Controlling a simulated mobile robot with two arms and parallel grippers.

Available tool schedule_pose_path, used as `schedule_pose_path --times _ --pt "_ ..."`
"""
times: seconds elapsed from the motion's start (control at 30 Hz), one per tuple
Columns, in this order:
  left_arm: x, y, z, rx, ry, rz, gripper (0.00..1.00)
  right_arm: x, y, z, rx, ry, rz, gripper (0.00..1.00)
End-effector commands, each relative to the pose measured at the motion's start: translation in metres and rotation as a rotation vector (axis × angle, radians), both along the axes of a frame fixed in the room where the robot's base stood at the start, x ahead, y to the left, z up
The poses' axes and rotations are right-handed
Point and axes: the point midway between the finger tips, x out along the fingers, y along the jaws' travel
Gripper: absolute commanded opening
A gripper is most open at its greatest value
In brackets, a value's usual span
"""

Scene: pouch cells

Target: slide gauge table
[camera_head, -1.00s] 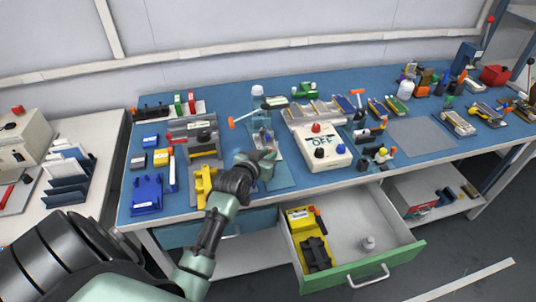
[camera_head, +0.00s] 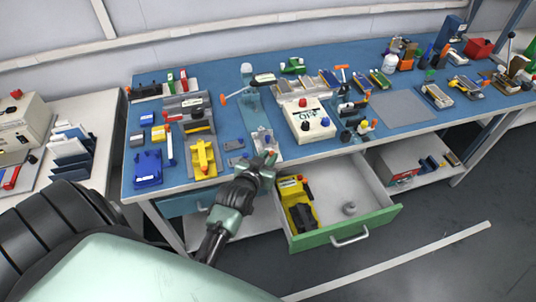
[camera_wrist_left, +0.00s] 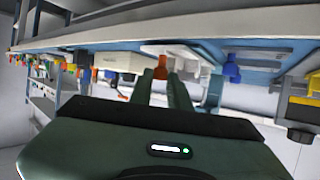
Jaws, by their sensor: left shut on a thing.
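The gauge table is a pale plate (camera_head: 266,139) with small fittings, at the front edge of the blue bench in the head view. Behind it a teal base strip (camera_head: 252,106) lies bare. My left gripper (camera_head: 266,160) reaches it from the front and is shut on a small orange-red knob at its near end. The knob (camera_wrist_left: 160,69) shows between the fingertips in the left wrist view. The gripper hides part of the plate's near end. My right gripper is not in view.
A white box with buttons (camera_head: 309,121) stands close on the right. A yellow fixture (camera_head: 203,156) stands on the left. An open green-fronted drawer (camera_head: 345,226) juts out below, right of my left wrist. A bare grey mat (camera_head: 404,108) lies farther right.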

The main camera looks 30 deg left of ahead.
Motion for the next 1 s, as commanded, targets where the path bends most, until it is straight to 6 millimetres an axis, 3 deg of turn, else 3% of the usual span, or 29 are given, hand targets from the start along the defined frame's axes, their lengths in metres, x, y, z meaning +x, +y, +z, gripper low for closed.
schedule_pose_path --times 0.03,0.1,0.47,0.8,1.0 --pt "-0.001 -0.003 -0.003 -0.004 0.006 -0.005 0.26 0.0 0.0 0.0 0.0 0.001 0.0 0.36" --pt "-0.001 -0.003 -0.002 -0.004 0.005 -0.004 0.4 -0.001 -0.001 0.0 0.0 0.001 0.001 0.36" --pt "-0.004 -0.003 -0.001 -0.002 0.005 -0.004 0.4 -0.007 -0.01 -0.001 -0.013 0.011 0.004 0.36" --pt "-0.054 -0.013 0.019 -0.004 0.005 -0.003 0.4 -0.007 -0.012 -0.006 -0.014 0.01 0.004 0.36" --pt "-0.07 -0.017 0.027 -0.004 0.004 -0.004 0.4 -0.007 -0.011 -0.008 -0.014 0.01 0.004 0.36"
